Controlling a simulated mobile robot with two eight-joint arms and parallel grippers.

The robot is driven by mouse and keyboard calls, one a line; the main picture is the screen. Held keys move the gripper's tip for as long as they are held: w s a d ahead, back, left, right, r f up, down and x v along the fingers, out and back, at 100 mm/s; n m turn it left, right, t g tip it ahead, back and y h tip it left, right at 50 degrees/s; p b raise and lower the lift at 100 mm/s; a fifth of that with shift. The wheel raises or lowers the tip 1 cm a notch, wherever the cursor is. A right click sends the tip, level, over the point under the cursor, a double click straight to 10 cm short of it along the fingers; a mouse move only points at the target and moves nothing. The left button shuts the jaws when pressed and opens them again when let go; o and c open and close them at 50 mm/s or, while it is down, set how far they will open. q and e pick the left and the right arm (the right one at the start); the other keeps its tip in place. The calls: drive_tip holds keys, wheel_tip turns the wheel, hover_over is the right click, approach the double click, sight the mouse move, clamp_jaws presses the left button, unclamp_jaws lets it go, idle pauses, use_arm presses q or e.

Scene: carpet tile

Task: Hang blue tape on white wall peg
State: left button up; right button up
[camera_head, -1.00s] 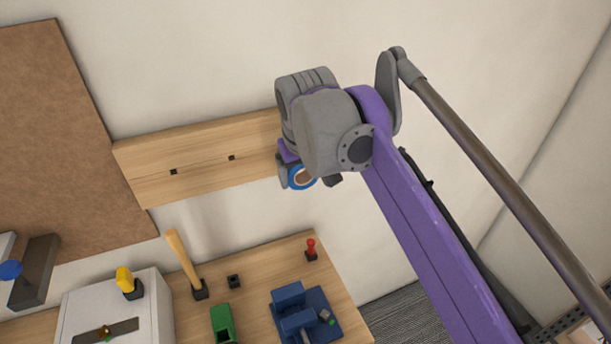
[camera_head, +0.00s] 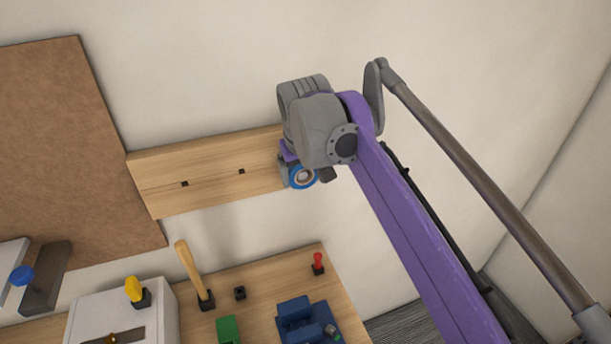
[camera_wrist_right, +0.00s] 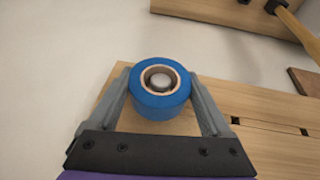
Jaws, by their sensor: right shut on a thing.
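The blue tape (camera_wrist_right: 160,104) is a roll with a tan core, gripped between the two fingers of my right gripper (camera_wrist_right: 160,80) in the right wrist view. A whitish round end, apparently the white wall peg (camera_wrist_right: 161,79), shows inside the roll's hole. I cannot tell how deep the peg sits in it. In the head view the blue tape (camera_head: 297,183) is at the right end of the wooden wall board, below my right wrist, with something pale in its hole. The rest of the peg is hidden. My left gripper is out of view.
The wooden wall board (camera_head: 208,190) has dark square holes, with a brown panel (camera_head: 60,140) to its left. Below, a workbench (camera_head: 265,276) carries a yellow-handled tool (camera_head: 189,272), a red item (camera_head: 318,263) and a blue vise (camera_head: 297,312). The wall to the right is bare.

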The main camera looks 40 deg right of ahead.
drive_tip(key=shift+w+d, duration=0.15)
drive_tip(key=shift+w, duration=0.35)
drive_tip(key=shift+w+d, duration=0.15)
drive_tip(key=shift+w, duration=0.35)
drive_tip(key=shift+f, duration=0.5)
idle(0.3)
drive_tip(key=o, duration=1.2)
drive_tip(key=shift+w, duration=0.1)
drive_tip(key=v, duration=1.1)
drive_tip(key=s+a+f+n+y, duration=0.1)
drive_tip(key=s+a+f, duration=0.3)
drive_tip(key=f, duration=0.6)
drive_tip(key=s+a+f+n+t, duration=0.1)
drive_tip(key=s+a+f, duration=0.2)
drive_tip(key=f, duration=0.8)
drive_tip(key=s+a+f+n+t+y, duration=0.1)
drive_tip(key=s+a+f, duration=0.3)
drive_tip(key=a+f, duration=0.3)
drive_tip(key=shift+s+a+f+y, duration=0.15)
drive_tip(key=shift+s+f, duration=0.05)
drive_tip(key=shift+f, duration=0.7)
drive_tip(key=shift+s+a+f+y, duration=0.15)
drive_tip(key=shift+a+f, duration=0.05)
drive_tip(key=shift+f, duration=0.7)
